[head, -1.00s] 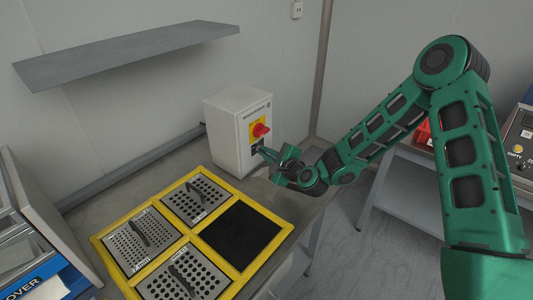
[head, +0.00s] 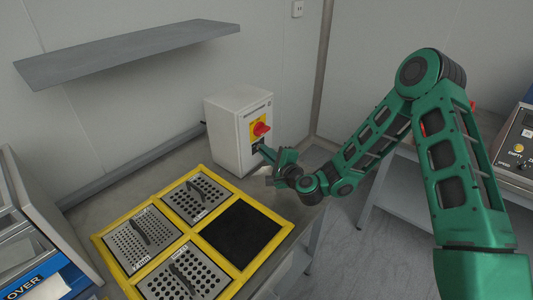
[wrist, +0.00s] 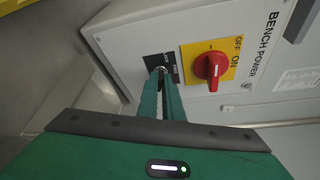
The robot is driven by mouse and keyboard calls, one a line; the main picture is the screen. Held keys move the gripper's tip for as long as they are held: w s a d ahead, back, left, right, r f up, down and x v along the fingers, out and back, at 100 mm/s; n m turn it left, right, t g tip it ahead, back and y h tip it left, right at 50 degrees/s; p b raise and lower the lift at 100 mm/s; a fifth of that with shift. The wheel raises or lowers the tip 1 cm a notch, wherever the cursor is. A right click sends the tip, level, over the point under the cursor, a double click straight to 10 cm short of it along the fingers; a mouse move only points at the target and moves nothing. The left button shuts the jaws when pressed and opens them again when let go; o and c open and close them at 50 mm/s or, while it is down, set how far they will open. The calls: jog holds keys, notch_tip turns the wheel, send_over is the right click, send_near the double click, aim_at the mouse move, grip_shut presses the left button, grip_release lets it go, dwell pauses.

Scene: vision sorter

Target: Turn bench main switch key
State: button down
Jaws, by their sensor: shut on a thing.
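The grey bench power box (head: 228,135) stands on the bench against the wall. Its front has a red rotary switch (head: 261,129) on a yellow OFF/ON plate, also seen in the wrist view (wrist: 211,67). Beside it in the wrist view is a small black label plate (wrist: 151,63) with the key position. My gripper (wrist: 163,76) is at this plate, its two green fingers close together, shut on the key. The key is mostly hidden between the fingertips. In the head view my gripper (head: 263,151) reaches the box front from the right.
A yellow-framed tray (head: 238,277) with perforated metal plates and one black pad lies on the bench in front of the box. A grey shelf (head: 130,50) hangs on the wall above. Another bench with a control panel (head: 518,150) stands at right.

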jog(key=shift+s+a, duration=0.1)
jog(key=shift+a, duration=0.05)
jog(key=c, duration=1.9)
grip_release()
jog(key=shift+d+v, duration=0.25)
jog(key=shift+v, duration=4.95)
jog(key=shift+c, duration=0.4)
